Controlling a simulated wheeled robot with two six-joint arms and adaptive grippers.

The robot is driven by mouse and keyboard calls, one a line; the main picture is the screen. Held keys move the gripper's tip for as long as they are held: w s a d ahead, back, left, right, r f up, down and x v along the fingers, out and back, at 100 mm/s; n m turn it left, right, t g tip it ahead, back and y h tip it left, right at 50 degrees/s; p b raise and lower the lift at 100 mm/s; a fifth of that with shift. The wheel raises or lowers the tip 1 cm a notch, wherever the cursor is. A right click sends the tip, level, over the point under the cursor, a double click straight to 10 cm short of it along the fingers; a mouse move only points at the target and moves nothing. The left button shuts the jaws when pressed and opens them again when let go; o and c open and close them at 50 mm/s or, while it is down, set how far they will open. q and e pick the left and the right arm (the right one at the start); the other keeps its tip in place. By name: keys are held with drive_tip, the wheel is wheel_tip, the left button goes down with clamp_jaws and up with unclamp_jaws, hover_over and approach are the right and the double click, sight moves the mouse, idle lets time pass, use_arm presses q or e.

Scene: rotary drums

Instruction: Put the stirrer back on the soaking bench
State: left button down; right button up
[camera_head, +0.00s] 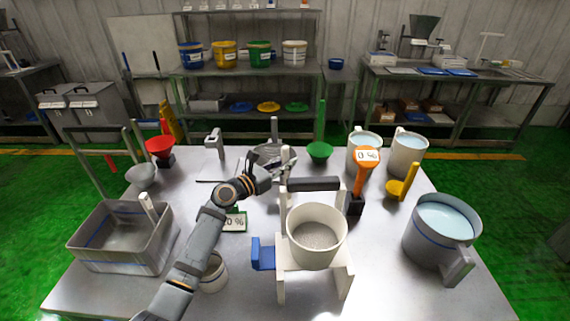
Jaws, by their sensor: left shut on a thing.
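My left gripper (274,174) is over the middle of the metal bench (120,285), its arm reaching in from the lower left. It is shut on a slim grey thing, which I take to be the stirrer (286,160); its shape is partly hidden by the fingers. A grey pan with an upright handle (266,153) stands just behind the gripper. I cannot tell whether the held thing touches the pan or the bench. My right gripper is not in view.
A pot in a white stand (316,236) is at front centre. A grey basin (112,250) is at left. Water-filled jugs (440,240) are at right.

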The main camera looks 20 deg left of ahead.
use_arm(q)
drive_tip(key=shift+s+a+r, duration=0.1)
drive_tip(key=shift+s, duration=0.05)
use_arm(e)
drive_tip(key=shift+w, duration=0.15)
use_arm(q)
drive_tip(key=c, duration=1.7)
unclamp_jaws()
drive_tip(key=o, duration=0.4)
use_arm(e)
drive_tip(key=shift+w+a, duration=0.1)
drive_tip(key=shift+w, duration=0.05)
use_arm(q)
drive_tip(key=shift+b+v, duration=0.95)
drive_tip(key=shift+v, duration=5)
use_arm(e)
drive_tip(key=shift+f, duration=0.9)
use_arm(q)
drive_tip(key=shift+r, duration=0.1)
